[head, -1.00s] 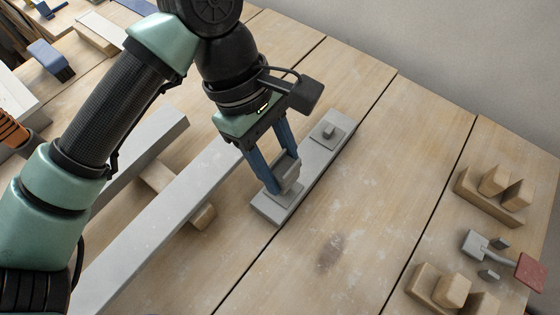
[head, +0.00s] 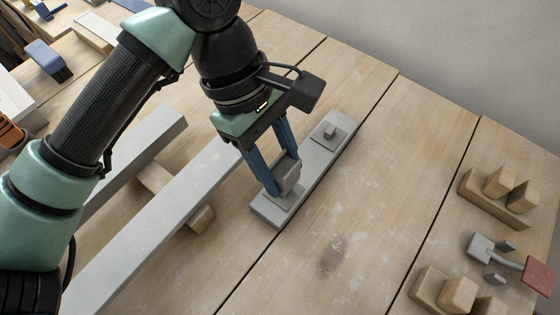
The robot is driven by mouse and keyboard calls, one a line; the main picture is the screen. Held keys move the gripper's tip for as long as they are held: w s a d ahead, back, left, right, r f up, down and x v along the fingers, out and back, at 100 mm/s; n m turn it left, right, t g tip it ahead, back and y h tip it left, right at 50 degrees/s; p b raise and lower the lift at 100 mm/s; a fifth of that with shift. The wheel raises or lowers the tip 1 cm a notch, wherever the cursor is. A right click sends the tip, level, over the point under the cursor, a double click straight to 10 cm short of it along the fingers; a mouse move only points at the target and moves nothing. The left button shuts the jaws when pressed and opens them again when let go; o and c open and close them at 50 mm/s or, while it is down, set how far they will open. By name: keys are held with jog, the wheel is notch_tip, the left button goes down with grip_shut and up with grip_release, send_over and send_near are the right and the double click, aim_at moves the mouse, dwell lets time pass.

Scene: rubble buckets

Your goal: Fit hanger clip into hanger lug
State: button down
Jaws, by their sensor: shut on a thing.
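My gripper (head: 284,179) has blue fingers and points down, shut on a small grey block-like clip (head: 289,175). The clip is at the near end of a flat grey bar (head: 302,172) lying on the table. A raised grey base (head: 277,201) sits on the bar just under the fingertips; I take it for a lug. I cannot tell whether the clip is seated in it or just above it. A second raised lug with a small peg (head: 329,131) shows at the bar's far end. The fingers hide part of the clip.
Two long grey beams (head: 150,230) lie left of the bar on wooden spacers (head: 201,219). Wooden blocks (head: 493,198) and a trowel-like tool with a red end (head: 538,277) lie at the right. The table between is clear.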

jog(key=shift+f+b, duration=1.4)
jog(key=shift+b, duration=0.5)
jog(key=shift+c, duration=1.4)
grip_release()
jog(key=p+v, duration=0.2)
jog(key=v, duration=1.1)
jog(key=shift+s+d, duration=0.1)
